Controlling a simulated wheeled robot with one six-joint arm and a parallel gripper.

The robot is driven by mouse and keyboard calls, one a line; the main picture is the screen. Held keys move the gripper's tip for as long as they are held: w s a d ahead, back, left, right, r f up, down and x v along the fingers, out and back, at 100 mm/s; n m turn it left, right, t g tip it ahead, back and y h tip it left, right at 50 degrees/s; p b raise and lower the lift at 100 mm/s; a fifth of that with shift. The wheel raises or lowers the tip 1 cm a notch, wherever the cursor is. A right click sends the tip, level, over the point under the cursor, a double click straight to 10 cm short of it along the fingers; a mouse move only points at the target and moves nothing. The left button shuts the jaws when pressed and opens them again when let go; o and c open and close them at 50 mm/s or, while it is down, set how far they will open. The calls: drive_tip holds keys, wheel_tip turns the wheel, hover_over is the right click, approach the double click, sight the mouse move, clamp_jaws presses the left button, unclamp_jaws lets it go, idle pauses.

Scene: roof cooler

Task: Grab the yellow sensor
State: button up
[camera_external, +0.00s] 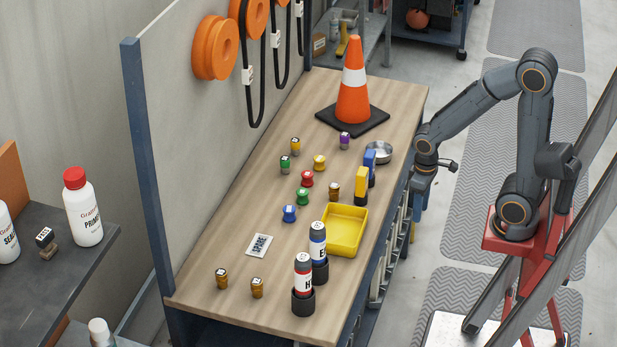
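Several yellow items stand on the wooden workbench (205,290), and I cannot tell for certain which is the sensor. A taller yellow block (361,186) stands upright near the right edge, behind the yellow tray. My gripper (418,192) hangs pointing down beyond the bench's right edge, apart from all these items. Its fingers are small and partly hidden, so their opening does not show.
An orange cone (354,95) on a black base stands at the back. A blue block (369,161), metal bowl (379,152) and yellow tray (359,222) line the right side. Two capped bottles (303,276) stand in front. Small coloured pieces crowd the middle.

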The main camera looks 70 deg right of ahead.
drive_tip(key=shift+o, duration=0.5)
drive_tip(key=shift+r, duration=0.1)
drive_tip(key=w+d+r+n+t+h+p, duration=0.1)
drive_tip(key=w+d+r+p, duration=0.6)
drive_tip(key=w+d+p, duration=0.15)
drive_tip(key=w+d+r+n+t+h+p, duration=0.1)
drive_tip(key=w+d+r+n+p, duration=0.1)
drive_tip(key=w+d+r+p, duration=0.65)
drive_tip(key=n+t+y+b, duration=0.2)
drive_tip(key=n+y+b, duration=0.1)
drive_tip(key=n+y, duration=0.1)
hover_over(296, 140)
drive_tip(key=s+d, duration=0.1)
drive_tip(key=s, duration=0.2)
wheel_tip(296, 140, down, 4)
drive_tip(key=shift+w+p+x, duration=0.2)
drive_tip(key=shift+p+x, duration=0.55)
drive_tip(key=shift+x, duration=1.05)
drive_tip(key=shift+w+p+x, duration=0.15)
drive_tip(key=shift+p+x, duration=0.6)
drive_tip(key=shift+x, duration=1.05)
drive_tip(key=shift+r, duration=0.15)
drive_tip(key=c, duration=1.1)
